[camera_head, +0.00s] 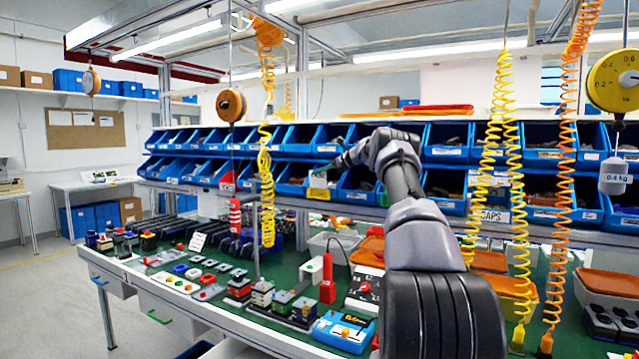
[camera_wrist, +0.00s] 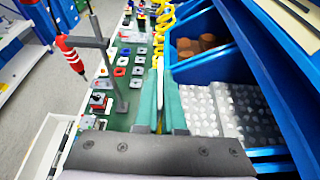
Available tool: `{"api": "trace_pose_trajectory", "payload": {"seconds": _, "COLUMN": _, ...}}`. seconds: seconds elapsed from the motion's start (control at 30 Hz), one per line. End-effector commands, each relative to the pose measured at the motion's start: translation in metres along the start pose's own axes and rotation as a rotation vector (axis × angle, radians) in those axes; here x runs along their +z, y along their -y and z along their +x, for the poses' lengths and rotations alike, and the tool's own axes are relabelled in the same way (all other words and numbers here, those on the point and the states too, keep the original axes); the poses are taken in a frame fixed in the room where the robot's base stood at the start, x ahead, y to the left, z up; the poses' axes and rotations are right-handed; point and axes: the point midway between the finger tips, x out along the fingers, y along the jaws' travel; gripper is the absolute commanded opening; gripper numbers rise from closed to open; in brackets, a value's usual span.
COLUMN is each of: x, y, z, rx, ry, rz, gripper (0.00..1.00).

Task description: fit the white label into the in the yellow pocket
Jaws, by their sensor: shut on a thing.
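My gripper (camera_head: 338,166) is at the front of the blue bins, in the middle of the head view. In the wrist view its two teal fingers (camera_wrist: 161,100) are closed on a thin, pale, edge-on piece, the white label (camera_wrist: 160,90). In the head view a small pale patch, seemingly the label (camera_head: 318,180), shows just below the fingertips. The yellow pocket (camera_head: 318,194) is on the front of a bin directly under it. The label appears above or close to the pocket; I cannot tell whether they touch. The pocket is not clear in the wrist view.
Blue bins (camera_wrist: 198,72) stand close on the right in the wrist view. A yellow coiled hose (camera_head: 266,185) hangs left of my gripper, and another (camera_head: 497,150) hangs to the right. The green bench (camera_head: 215,262) below carries switches and parts.

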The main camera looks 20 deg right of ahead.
Motion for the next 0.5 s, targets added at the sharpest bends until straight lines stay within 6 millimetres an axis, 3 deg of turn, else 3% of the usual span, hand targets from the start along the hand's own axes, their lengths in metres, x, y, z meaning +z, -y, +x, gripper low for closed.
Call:
{"api": "trace_pose_trajectory", "payload": {"seconds": 0.27, "x": -0.032, "y": 0.0, "z": 0.012, "rx": 0.0, "ry": 0.0, "rz": 0.001, "gripper": 0.0}}
{"api": "trace_pose_trajectory", "payload": {"seconds": 0.5, "x": -0.034, "y": 0.0, "z": 0.013, "rx": -0.001, "ry": 0.001, "rz": 0.0, "gripper": 0.0}}
